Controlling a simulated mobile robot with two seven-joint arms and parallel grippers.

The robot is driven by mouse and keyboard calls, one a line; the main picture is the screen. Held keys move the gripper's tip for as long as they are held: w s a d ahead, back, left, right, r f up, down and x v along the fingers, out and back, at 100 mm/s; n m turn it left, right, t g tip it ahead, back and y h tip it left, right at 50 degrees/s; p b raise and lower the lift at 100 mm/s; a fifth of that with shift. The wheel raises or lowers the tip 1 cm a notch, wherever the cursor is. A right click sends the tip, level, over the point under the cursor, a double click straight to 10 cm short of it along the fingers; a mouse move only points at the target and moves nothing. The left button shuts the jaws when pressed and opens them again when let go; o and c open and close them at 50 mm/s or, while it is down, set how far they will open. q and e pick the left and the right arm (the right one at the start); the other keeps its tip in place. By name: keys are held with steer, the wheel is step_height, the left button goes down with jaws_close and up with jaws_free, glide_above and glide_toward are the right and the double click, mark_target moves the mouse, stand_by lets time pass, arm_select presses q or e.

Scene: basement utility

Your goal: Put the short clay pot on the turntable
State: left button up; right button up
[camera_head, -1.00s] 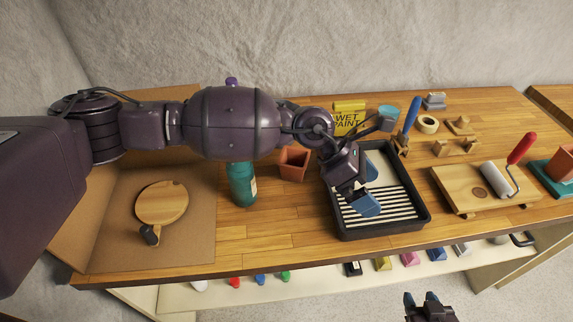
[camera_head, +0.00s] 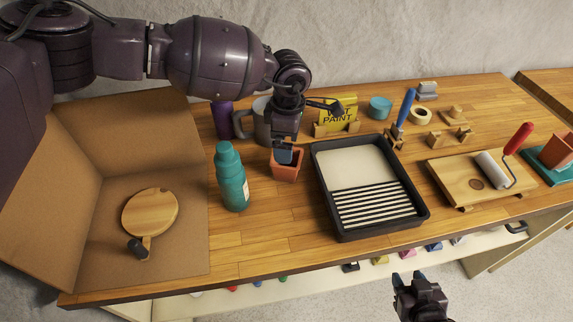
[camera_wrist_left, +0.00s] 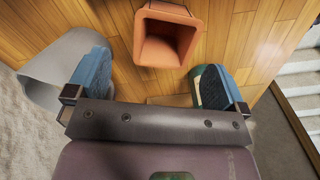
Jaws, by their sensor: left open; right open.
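A square terracotta clay pot (camera_head: 286,168) stands on the workbench left of the paint tray. It also shows mouth-up and empty in the left wrist view (camera_wrist_left: 168,38). My left gripper (camera_head: 284,154) is above it; in the wrist view its blue fingers are apart and the pot lies just beyond them, not gripped. The turntable, a round wooden disc (camera_head: 150,211), lies inside the cardboard booth with nothing on it. A second clay pot (camera_head: 557,150) stands on a teal block at the far right. My right gripper (camera_head: 418,280) is open and empty in front of the bench.
A teal bottle (camera_head: 231,180) stands between pot and booth. A grey mug (camera_head: 262,118) and purple bottle (camera_head: 222,120) are behind. The black paint tray (camera_head: 374,229) is right of the pot. The cardboard booth (camera_head: 185,140) has upright back and left walls.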

arm_select(q)
steer(key=f, duration=0.4)
steer(key=f+p, duration=0.1)
steer(key=shift+s+a+f, duration=0.1)
steer(key=shift+s+f, duration=0.15)
steer(key=shift+f, duration=0.4)
steer(key=c, duration=1.2)
steer(key=shift+o, duration=0.2)
arm_select(e)
steer(key=shift+w+r, duration=0.1)
steer(key=shift+r, duration=0.5)
arm_select(q)
steer(key=shift+r, duration=0.15)
steer(key=shift+r, duration=0.25)
step_height(320, 180, up, 19)
steer(key=b, duration=0.1)
steer(key=shift+r, duration=0.15)
arm_select(e)
steer(key=shift+f, duration=0.8)
